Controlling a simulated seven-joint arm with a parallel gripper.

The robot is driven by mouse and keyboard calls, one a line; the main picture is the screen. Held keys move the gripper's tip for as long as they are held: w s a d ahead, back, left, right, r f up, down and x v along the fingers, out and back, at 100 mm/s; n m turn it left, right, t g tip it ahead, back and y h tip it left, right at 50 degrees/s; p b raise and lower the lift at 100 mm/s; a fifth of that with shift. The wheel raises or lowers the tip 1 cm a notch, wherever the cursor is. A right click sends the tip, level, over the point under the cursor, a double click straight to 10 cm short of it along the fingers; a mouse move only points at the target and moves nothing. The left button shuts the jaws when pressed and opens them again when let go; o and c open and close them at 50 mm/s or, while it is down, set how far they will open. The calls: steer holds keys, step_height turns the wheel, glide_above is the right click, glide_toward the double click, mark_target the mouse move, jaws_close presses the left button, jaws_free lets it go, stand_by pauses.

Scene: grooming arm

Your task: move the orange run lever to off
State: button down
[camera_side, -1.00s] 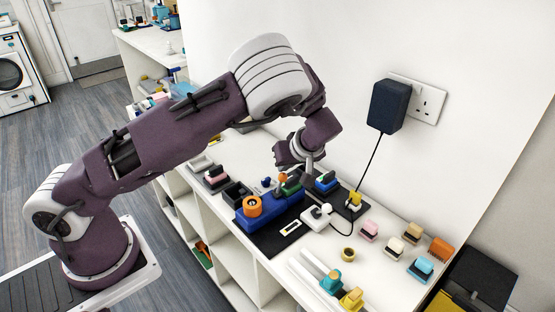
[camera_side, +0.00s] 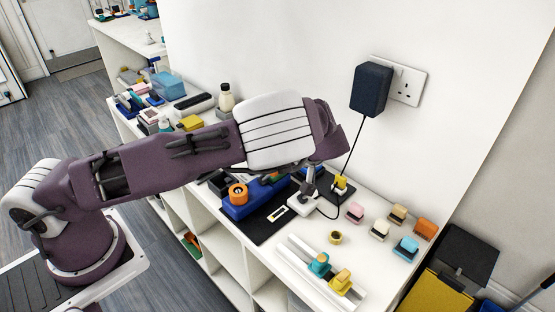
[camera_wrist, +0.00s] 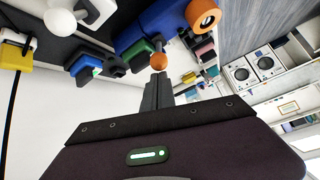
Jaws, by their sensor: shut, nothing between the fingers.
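The orange run lever's ball knob (camera_wrist: 158,61) shows in the wrist view, on the blue device (camera_wrist: 140,30). My gripper (camera_wrist: 157,78) is shut and empty, its fingertips just below the knob in that picture. They look very close to it; I cannot tell if they touch. In the side view my forearm and wrist cover the lever and the fingers. The blue device (camera_side: 234,211) shows there only in part, with an orange ring (camera_side: 238,193) on its left end. The off position's marking cannot be made out.
A black mat (camera_side: 259,231) lies under the device on the white shelf top. A white block with a grey lever (camera_side: 302,204) and a yellow plug (camera_side: 340,183) stand close by on the right. Several coloured blocks, such as the orange one (camera_side: 425,229), sit further right.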

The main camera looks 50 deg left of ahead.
steer(key=shift+d+f, duration=0.1)
steer(key=shift+d, duration=0.15)
steer(key=shift+r, duration=0.65)
steer(key=d+r, duration=0.5)
steer(key=r, duration=0.3)
steer(key=shift+w, duration=0.15)
steer(key=shift+r, duration=0.1)
